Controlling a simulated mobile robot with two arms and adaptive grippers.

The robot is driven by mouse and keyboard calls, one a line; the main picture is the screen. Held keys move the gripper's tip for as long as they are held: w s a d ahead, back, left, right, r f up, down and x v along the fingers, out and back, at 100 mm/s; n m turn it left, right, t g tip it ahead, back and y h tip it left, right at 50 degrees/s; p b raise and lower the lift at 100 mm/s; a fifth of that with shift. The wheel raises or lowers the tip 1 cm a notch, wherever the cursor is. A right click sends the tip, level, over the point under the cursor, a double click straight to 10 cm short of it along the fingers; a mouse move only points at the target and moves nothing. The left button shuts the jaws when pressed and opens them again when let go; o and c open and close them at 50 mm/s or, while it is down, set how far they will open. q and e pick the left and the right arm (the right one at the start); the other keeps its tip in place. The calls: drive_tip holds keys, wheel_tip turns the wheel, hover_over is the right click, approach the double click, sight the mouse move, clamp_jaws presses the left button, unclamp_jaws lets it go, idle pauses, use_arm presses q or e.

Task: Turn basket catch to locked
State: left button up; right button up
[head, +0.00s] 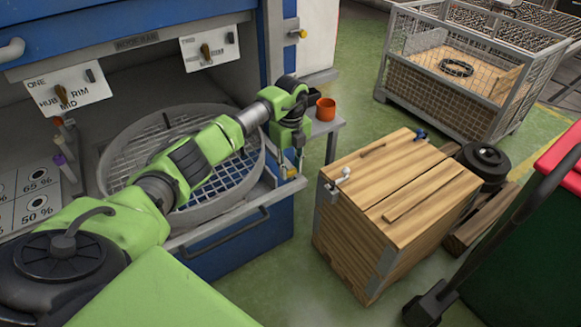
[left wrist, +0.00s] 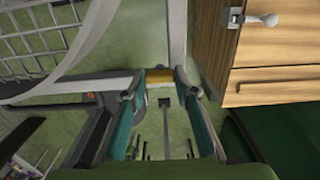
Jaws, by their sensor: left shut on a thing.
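The round grey basket (head: 112,190) with a mesh floor sits in the front of the blue machine. The basket catch shows as a small yellow piece (head: 290,172) at the front right edge, beside the basket rim. My left gripper (head: 289,163) points down over it from above. In the left wrist view, the yellow catch (left wrist: 159,76) lies between the two fingertips of my left gripper (left wrist: 160,84), which is shut on it. The fingers hide part of the catch, and I cannot tell its exact turn position. My right gripper is not in view.
An orange cup (head: 325,108) stands on a small side shelf right of my left gripper. A wooden crate (head: 400,215) stands on the floor to the right, with a wire cage (head: 450,85) behind. Green floor is free between machine and crate.

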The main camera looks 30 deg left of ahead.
use_arm(q)
drive_tip(key=m+b, duration=0.2)
drive_tip(key=m, duration=0.2)
drive_tip(key=shift+m, duration=0.4)
drive_tip(key=m+b, duration=0.1)
drive_tip(key=m, duration=0.3)
drive_tip(key=shift+m, duration=0.3)
drive_tip(key=m+b, duration=0.1)
drive_tip(key=m, duration=0.3)
drive_tip(key=shift+b, duration=0.35)
drive_tip(key=shift+m+b, duration=0.4)
drive_tip(key=shift+m, duration=1.8)
drive_tip(key=o, duration=1.1)
